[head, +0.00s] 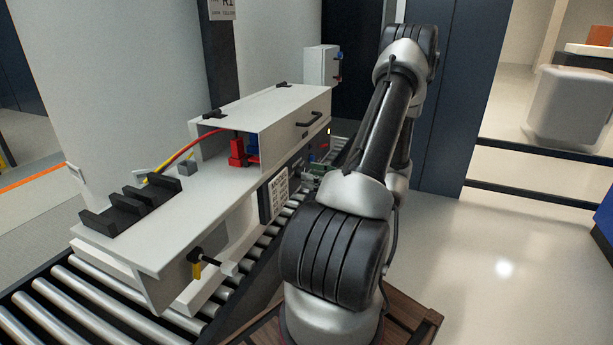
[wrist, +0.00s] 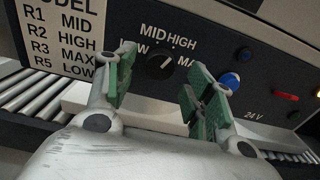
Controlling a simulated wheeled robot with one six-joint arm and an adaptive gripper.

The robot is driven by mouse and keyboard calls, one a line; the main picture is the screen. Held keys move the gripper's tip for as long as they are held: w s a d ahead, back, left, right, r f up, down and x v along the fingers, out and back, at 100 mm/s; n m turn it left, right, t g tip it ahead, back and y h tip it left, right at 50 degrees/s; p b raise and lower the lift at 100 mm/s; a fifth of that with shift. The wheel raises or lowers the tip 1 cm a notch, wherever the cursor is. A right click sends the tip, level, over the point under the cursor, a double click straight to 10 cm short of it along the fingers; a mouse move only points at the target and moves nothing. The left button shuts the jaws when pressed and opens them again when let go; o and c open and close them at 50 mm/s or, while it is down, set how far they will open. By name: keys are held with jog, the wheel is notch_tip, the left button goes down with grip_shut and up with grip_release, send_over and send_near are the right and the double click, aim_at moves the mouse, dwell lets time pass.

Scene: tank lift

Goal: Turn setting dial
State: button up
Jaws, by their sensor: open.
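The setting dial (wrist: 160,65) is a round black knob on the dark panel, with LOW, MID, HIGH and MAX lettered around it. A small pale mark on it seems to point up and right, roughly towards HIGH. My gripper (wrist: 162,68) is open, its green-padded fingers to the left and right of the dial. I see no contact with the knob; the remaining distance is unclear. In the head view my gripper (head: 314,170) is small beside the machine's front, and the dial is hidden. A white model card (wrist: 62,40) lists R1 MID, R2 HIGH, R3 MAX, R5 LOW.
The white machine (head: 225,120) stands on a roller conveyor (head: 75,295). A hanging sign (head: 221,9) ends in R1. Open floor (head: 500,260) lies right.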

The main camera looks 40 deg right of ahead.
jog(key=shift+x, duration=1.05)
jog(key=c, duration=1)
jog(key=shift+n, duration=0.3)
jog(key=n, duration=0.9)
jog(key=shift+n, duration=0.3)
jog(key=o, duration=1)
